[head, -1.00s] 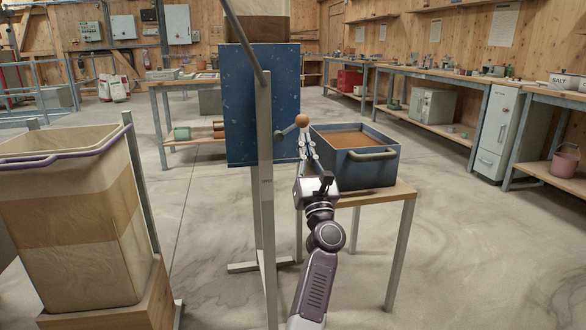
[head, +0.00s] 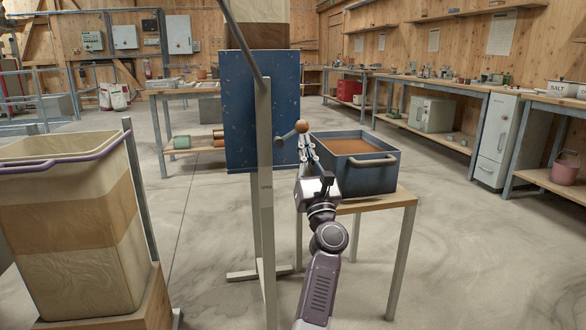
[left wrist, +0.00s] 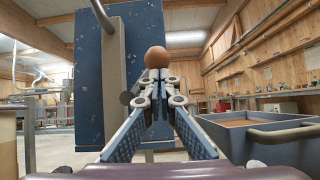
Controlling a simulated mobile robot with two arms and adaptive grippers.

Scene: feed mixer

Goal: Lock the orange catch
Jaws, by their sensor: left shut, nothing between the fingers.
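The catch shows as an orange-brown ball knob (head: 301,127) on a short grey lever, at the right edge of the upright blue panel (head: 235,110). The lever slants up to the right. My left gripper (head: 305,140) is shut and empty, its fingertips just below the knob. In the left wrist view the knob (left wrist: 157,57) shows just above the closed fingertips (left wrist: 160,78). I cannot tell whether they touch it. My right gripper is not in view.
A grey post (head: 265,190) stands in front of the panel. A blue tub (head: 370,178) with brown contents sits on a small table (head: 385,203), close right of my gripper. A tall bin (head: 70,280) stands at left. Open floor lies farther right.

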